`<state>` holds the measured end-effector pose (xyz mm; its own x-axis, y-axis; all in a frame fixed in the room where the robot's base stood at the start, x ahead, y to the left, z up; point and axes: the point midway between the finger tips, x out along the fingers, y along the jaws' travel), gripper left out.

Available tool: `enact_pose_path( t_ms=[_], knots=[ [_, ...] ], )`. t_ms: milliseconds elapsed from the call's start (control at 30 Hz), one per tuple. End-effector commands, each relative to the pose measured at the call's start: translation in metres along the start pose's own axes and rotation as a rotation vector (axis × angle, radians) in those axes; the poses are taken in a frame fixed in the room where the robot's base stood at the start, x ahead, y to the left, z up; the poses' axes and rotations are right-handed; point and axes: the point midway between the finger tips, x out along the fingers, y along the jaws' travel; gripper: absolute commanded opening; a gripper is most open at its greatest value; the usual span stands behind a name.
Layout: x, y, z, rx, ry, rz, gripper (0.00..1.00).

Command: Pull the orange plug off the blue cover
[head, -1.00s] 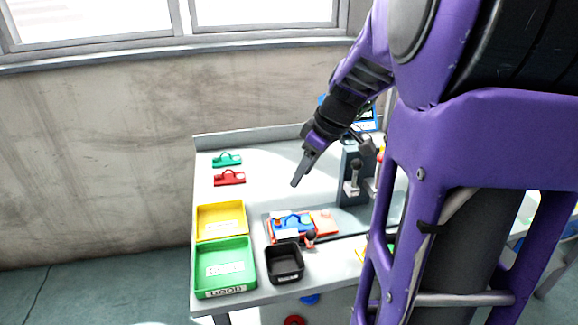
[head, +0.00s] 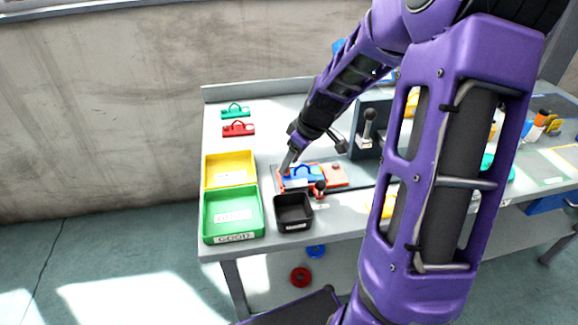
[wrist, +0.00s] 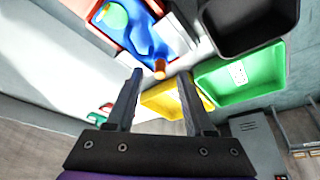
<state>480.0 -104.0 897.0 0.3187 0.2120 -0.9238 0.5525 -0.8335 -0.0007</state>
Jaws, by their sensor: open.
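The blue cover (head: 303,174) sits in a red-orange fixture on the bench in the head view. The cover also shows at the top of the wrist view (wrist: 146,38). The orange plug (wrist: 160,68) is a small round stub at the cover's near end in the wrist view. In the head view I cannot pick the plug out, as my gripper is over that end. My gripper (head: 287,169) points down at the cover's left end. In the wrist view my gripper (wrist: 160,77) is open, and the plug appears between its fingertips. I cannot tell whether they touch it.
A black bin (head: 281,201) stands just in front of the fixture. A yellow tray (head: 206,162) and a green tray (head: 207,222) stand to the left. Red (head: 238,129) and green (head: 235,111) handled parts lie behind them. A grey post with a lever (head: 368,130) rises at the right.

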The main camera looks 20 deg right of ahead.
Motion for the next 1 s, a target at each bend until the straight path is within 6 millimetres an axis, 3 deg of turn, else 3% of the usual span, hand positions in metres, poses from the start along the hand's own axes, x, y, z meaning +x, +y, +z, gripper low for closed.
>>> enact_pose_path(
  t_ms=[167,467,767,967,1000],
  knots=[
    [0.013,-0.0002,-0.0001,0.0,0.0,-0.001,0.53],
    [0.0145,0.0001,-0.0003,-0.001,0.0,0.001,0.53],
    [0.0143,0.0,-0.0002,0.0,0.0,0.001,0.01],
    [0.0144,0.0,-0.0001,0.0,0.0,0.0,0.0],
    [0.0144,0.0,0.0,0.0,0.0,0.0,0.09]
  ],
)
